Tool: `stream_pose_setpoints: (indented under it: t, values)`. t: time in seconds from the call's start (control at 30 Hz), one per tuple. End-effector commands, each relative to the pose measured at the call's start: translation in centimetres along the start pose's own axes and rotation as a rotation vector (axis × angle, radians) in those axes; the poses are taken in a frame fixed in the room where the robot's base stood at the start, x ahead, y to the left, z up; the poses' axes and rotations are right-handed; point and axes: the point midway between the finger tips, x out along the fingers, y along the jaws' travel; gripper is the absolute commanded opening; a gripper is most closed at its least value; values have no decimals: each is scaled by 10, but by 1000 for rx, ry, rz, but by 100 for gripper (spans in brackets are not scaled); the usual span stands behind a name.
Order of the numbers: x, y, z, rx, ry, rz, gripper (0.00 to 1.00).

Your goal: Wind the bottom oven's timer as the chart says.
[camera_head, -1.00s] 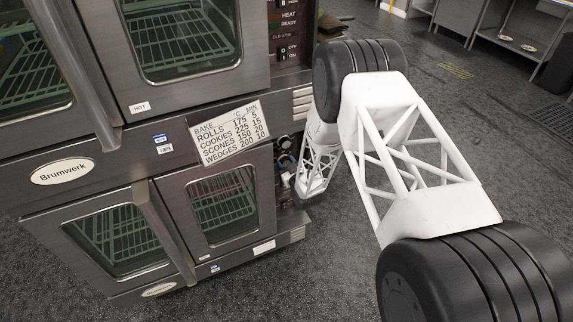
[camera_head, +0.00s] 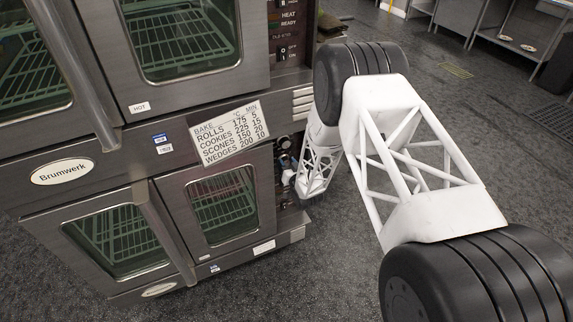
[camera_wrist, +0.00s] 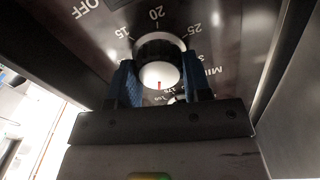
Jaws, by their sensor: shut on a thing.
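The timer knob (camera_wrist: 160,73) has a dark ribbed rim and a pale cap with a red line that points down in the wrist view. The dial (camera_wrist: 157,14) around it shows OFF, 15, 20, 25 and part of MIN. My gripper (camera_wrist: 161,82) has blue fingers on both sides of the knob and is shut on it. The chart (camera_head: 230,133) on the oven front lists °C and MIN: rolls 175, 5; cookies 225, 15; scones 150, 20; wedges 200, 10. The bottom oven (camera_head: 165,188) has its doors shut. In the head view my arm partly hides its control panel.
The top oven (camera_head: 258,72) stands directly above. A vertical door handle (camera_head: 165,232) runs down the bottom oven's front. Metal walls flank the dial closely in the wrist view. Open grey floor (camera_head: 330,260) lies to the right.

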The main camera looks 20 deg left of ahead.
Motion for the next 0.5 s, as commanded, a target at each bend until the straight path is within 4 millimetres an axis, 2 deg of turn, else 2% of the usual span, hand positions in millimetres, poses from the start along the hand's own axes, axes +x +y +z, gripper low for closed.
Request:
stream_pose_setpoints:
  t: [0.2, 0.5]
  values:
    - [0, 0, 0, 132, 1, 0, 21]
    - [0, 1, 0, 211, 1, 0, 21]
